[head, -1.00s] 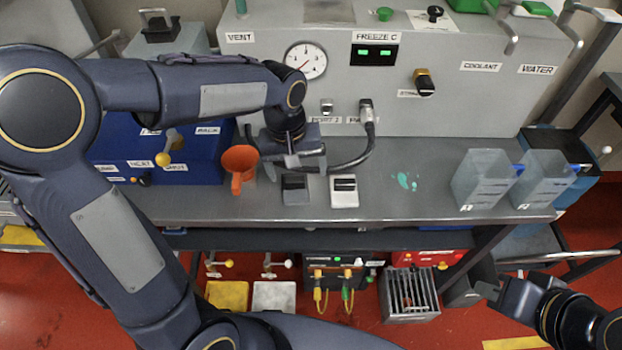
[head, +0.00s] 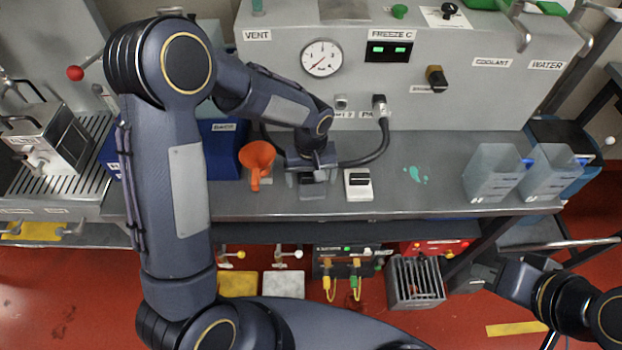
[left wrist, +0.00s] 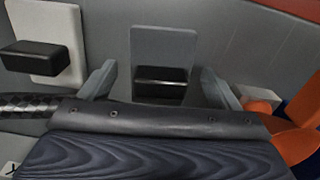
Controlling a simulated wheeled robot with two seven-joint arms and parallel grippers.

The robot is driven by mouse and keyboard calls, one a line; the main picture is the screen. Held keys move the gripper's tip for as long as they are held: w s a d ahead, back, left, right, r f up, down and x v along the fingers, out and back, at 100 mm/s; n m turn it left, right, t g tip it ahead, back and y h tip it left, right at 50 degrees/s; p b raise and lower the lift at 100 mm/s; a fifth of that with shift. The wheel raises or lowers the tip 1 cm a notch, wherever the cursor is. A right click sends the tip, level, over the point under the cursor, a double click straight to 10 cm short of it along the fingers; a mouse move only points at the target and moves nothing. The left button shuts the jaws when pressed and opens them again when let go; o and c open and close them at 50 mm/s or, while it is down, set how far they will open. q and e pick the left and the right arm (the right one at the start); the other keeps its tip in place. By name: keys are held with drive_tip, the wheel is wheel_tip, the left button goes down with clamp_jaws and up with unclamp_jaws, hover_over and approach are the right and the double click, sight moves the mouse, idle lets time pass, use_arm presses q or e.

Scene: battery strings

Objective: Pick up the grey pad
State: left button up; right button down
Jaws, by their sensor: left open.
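The grey pad (left wrist: 163,45) is a flat grey plate with a black block handle (left wrist: 161,82) on it. It lies on the grey bench and is partly hidden by my arm in the head view (head: 313,191). My left gripper (head: 312,178) is open right over it. In the left wrist view its two fingers (left wrist: 157,85) stand on either side of the black handle, with gaps between. My right gripper (head: 497,282) is at the lower right, away from the bench top; its jaws are not clear.
A white pad (head: 358,185) with a black handle lies just right of the grey pad. An orange funnel (head: 257,160) stands close on the left. A black hose (head: 372,152) runs behind. Two clear containers (head: 493,174) stand at the right; the bench between is mostly clear.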

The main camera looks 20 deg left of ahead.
sight(311, 174)
use_arm(q)
drive_tip(key=shift+c, duration=0.4)
drive_tip(key=c, duration=1)
drive_tip(key=shift+r, duration=0.15)
drive_tip(key=shift+r, duration=0.25)
wheel_tip(311, 174, up, 2)
drive_tip(key=shift+r, duration=0.15)
drive_tip(key=s+d+r+b, duration=0.3)
drive_tip(key=s+d+r, duration=0.3)
drive_tip(key=d+r, duration=0.4)
drive_tip(key=d, duration=0.2)
drive_tip(key=shift+d, duration=0.3)
drive_tip(key=shift+s, duration=0.1)
